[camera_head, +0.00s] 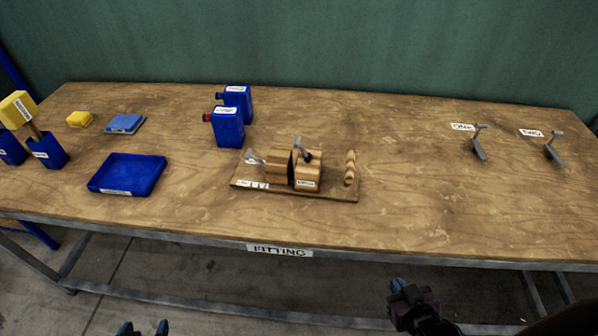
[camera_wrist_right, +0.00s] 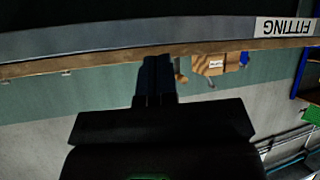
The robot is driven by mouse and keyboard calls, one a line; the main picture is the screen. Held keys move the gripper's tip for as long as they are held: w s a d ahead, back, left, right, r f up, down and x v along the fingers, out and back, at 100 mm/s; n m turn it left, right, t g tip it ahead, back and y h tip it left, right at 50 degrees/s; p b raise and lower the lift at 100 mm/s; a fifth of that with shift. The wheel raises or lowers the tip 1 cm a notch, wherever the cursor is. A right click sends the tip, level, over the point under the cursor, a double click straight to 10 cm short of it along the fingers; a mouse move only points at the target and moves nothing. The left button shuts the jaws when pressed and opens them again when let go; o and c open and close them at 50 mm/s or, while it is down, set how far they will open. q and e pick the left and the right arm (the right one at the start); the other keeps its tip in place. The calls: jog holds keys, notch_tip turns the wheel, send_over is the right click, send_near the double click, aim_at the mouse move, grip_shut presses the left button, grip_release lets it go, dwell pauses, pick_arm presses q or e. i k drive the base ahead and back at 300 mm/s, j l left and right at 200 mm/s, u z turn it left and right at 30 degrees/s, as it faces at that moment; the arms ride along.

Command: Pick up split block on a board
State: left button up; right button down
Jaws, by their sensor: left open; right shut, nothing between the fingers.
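The split block (camera_head: 294,169) is a striped wooden block in two parts with a dark gap between them. It sits on a wooden board (camera_head: 240,181) in the middle of the table, with grey and black handles on it. Part of it also shows small and upside down in the right wrist view (camera_wrist_right: 209,66). My left gripper (camera_head: 143,328) is open and empty at the bottom edge of the head view, in front of the table. My right gripper (camera_head: 398,285) is shut and empty, in front of the table's front edge; its closed fingers show in the right wrist view (camera_wrist_right: 156,80).
A ribbed wooden handle (camera_head: 350,168) stands at the board's right end. Two blue bottles (camera_head: 228,127) are behind the board. A blue tray (camera_head: 127,174) lies to its left. Two grey levers (camera_head: 479,148) stand at the right. The table between board and levers is clear.

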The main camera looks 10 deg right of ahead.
aim_at(308, 181)
jog(key=i+j+z, duration=0.2)
jog(key=j, duration=0.2)
jog(key=i+j+z, duration=0.2)
jog(key=j, duration=0.2)
jog(key=j+z, duration=0.2)
jog(key=j, duration=0.2)
